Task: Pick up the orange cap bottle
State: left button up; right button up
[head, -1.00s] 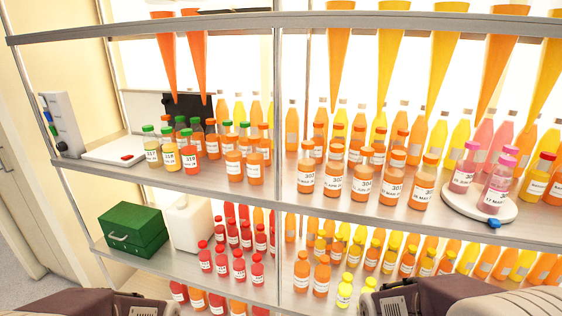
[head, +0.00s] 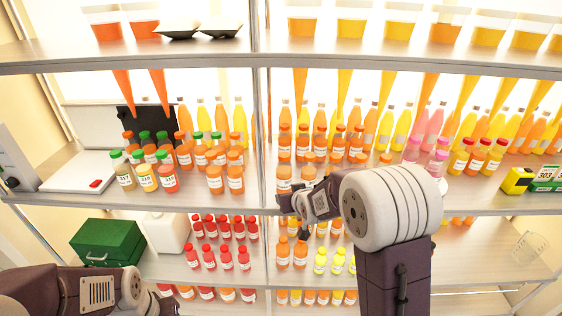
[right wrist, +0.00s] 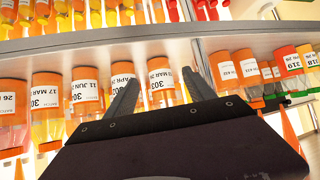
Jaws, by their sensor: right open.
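Orange-cap bottles with white labels stand in rows on the middle shelf, in the right bay beside the post. A front one (head: 284,174) shows just above my right gripper (head: 294,212), which is at the shelf's front edge. In the right wrist view, which looks upside down, an orange-cap bottle (right wrist: 160,86) labelled 303 lies between the tips of my open right gripper (right wrist: 162,88). Another bottle (right wrist: 122,74) is close to the left finger. The jaws hold nothing. My right arm hides several bottles in the head view. My left gripper (head: 165,302) is low at the left, barely visible.
The shelf edge (head: 330,211) and the upright post (head: 260,120) are close to my right gripper. Green-cap bottles (head: 145,177) and a white scale (head: 75,172) stand left. Red-cap bottles (head: 226,257) and a green box (head: 107,246) are on the lower shelf.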

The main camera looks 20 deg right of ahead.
aim_at(286, 170)
jog(key=w+r+t, duration=0.1)
jog(key=w, duration=0.1)
jog(key=w+d+r+t, duration=0.1)
jog(key=w+r, duration=0.1)
jog(key=w+r+t, duration=0.1)
jog(key=w, duration=0.1)
jog(key=shift+w+d+r, duration=0.15)
jog(key=shift+w, duration=0.25)
jog(key=p+x, duration=0.2)
jog(key=shift+w+a, duration=0.3)
jog(key=shift+w, duration=0.1)
jog(key=shift+w+d+f, duration=0.15)
jog(key=shift+w+f, duration=0.25)
jog(key=shift+w, duration=0.05)
jog(key=p+x, duration=0.4)
jog(key=shift+w+f, duration=0.35)
jog(key=shift+w, duration=0.05)
jog(key=shift+s+r, duration=0.1)
jog(key=shift+r, duration=0.05)
grip_shut()
pick_arm(q)
notch_tip(286, 170, up, 7)
jog(key=shift+d+f, duration=0.2)
